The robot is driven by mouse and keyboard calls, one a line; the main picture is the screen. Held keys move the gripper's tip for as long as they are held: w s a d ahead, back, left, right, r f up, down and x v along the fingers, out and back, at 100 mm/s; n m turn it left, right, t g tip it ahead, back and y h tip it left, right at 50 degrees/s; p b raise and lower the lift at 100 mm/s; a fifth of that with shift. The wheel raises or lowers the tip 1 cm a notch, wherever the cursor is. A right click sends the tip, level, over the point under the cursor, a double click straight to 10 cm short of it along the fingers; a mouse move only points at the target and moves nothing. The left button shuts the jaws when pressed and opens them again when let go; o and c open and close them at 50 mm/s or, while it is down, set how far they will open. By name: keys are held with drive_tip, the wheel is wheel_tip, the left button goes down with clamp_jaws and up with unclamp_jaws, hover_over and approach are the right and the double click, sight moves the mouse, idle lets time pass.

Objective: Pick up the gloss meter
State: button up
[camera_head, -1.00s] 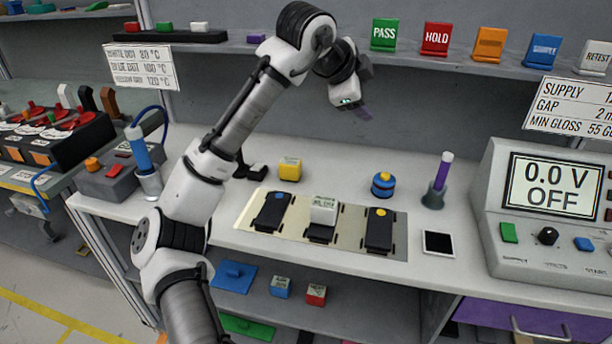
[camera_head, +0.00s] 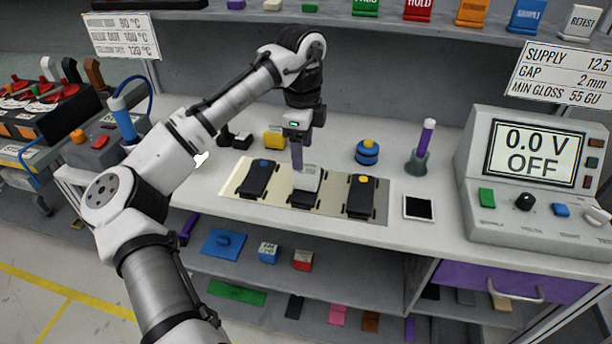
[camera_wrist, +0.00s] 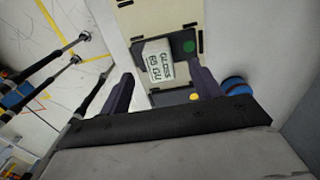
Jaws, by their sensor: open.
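The gloss meter (camera_head: 307,179) is a small white block with dark lettering that reads partly as "GLOSS". It sits on the middle dark panel of the cream mat. In the wrist view, the gloss meter (camera_wrist: 158,63) shows label up, beside a green dot on that panel.
The mat (camera_head: 228,187) also holds a dark panel with a blue dot (camera_head: 258,178) and one with a yellow dot (camera_head: 361,196). A yellow block (camera_head: 273,138) and a blue round item (camera_head: 367,152) stand behind. The supply console (camera_head: 535,185) is at right.

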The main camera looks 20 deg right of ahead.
sight(306, 168)
drive_tip(key=shift+s+d+f+p, duration=0.15)
drive_tip(key=shift+f+p, duration=0.1)
drive_tip(key=shift+f, duration=0.75)
drive_tip(key=shift+s+d+f+p, duration=0.1)
drive_tip(key=shift+f+p, duration=0.2)
drive_tip(key=shift+f, duration=0.75)
drive_tip(key=shift+s+d+f+p, duration=0.15)
drive_tip(key=shift+f+p, duration=0.1)
drive_tip(key=shift+f, duration=0.75)
drive_tip(key=shift+a, duration=0.1)
drive_tip(key=c, duration=1.2)
drive_tip(key=shift+c, duration=0.2)
drive_tip(key=shift+r, duration=0.15)
